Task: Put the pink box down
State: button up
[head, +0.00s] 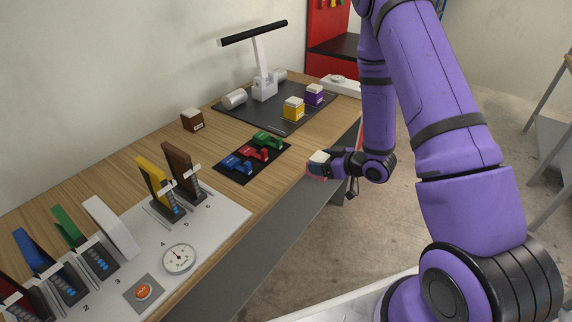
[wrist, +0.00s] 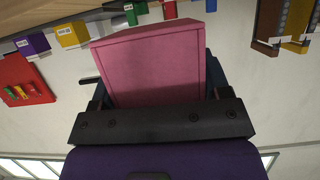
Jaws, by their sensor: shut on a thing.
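The pink box (head: 315,176) is between the jaws of my gripper (head: 327,166), at the front edge of the wooden table (head: 250,170). A pale top shows on it in the head view. In the wrist view the pink box (wrist: 155,70) fills the space between the dark fingers of my gripper (wrist: 157,85), which is shut on it. The wrist picture appears upside down. I cannot tell whether the box touches the table or hangs just off its edge.
Yellow (head: 293,108) and purple (head: 314,94) boxes stand on a dark mat with a lamp (head: 262,75). A brown box (head: 192,120) stands farther left. A black mat (head: 230,174) holds blue, red and green pieces. A white board (head: 215,225) carries slotted stands and a dial.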

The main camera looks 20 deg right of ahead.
jog(key=w+a, duration=0.5)
jog(key=w+a+f, duration=0.1)
jog(key=w+a, duration=0.2)
jog(key=shift+w+a, duration=0.1)
jog(key=shift+w, duration=0.1)
jog(key=shift+w+a+f, duration=0.1)
jog(key=shift+a+f, duration=0.05)
jog(key=shift+f, duration=1.7)
jog(key=o, duration=1)
jog(key=shift+f, duration=0.1)
